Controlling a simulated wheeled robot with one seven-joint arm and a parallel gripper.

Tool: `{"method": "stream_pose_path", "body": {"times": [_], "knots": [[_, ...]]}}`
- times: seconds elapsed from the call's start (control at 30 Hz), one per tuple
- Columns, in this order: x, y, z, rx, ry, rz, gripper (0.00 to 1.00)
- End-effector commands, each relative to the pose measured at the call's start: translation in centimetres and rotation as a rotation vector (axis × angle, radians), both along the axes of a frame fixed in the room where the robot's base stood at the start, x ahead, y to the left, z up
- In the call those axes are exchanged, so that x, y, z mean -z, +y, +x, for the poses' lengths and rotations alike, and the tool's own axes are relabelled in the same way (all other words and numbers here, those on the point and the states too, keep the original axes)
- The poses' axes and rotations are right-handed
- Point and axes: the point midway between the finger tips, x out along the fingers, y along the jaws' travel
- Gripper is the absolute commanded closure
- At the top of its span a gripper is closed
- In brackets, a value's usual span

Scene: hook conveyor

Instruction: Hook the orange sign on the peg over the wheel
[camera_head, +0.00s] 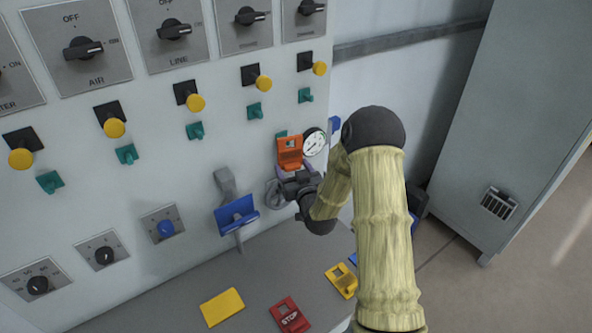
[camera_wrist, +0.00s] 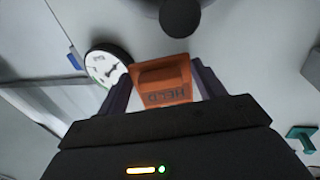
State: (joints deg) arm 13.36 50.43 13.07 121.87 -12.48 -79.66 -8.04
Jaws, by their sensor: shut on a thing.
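The orange sign (camera_head: 290,149) is held upright in front of the panel, just left of the round gauge. My gripper (camera_head: 288,170) is shut on it from below. In the wrist view the sign (camera_wrist: 163,80) sits upside down between my two fingers (camera_wrist: 162,88), its dark lettering facing the camera. The grey wheel (camera_head: 273,194) is below and partly behind my gripper; its dark hub (camera_wrist: 180,15) shows at the top of the wrist view. A bit of a teal peg (camera_head: 281,134) shows behind the sign's upper left edge. Whether the sign touches the peg is hidden.
The gauge (camera_head: 315,141) is close beside the sign. A blue sign (camera_head: 236,215) sits on a grey lever to the left. A yellow plate (camera_head: 222,307), a red STOP sign (camera_head: 289,315) and a yellow sign (camera_head: 342,280) lie on the grey ledge. A cabinet (camera_head: 510,120) stands right.

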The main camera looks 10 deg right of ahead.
Motion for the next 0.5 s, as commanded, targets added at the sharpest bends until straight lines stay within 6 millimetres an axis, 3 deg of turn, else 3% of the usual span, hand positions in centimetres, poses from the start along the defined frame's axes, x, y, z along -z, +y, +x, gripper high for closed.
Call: {"method": "stream_pose_path", "body": {"times": [0.5], "knots": [[0.8,1.0,2.2,-0.001,-0.001,-0.001,0.55]]}}
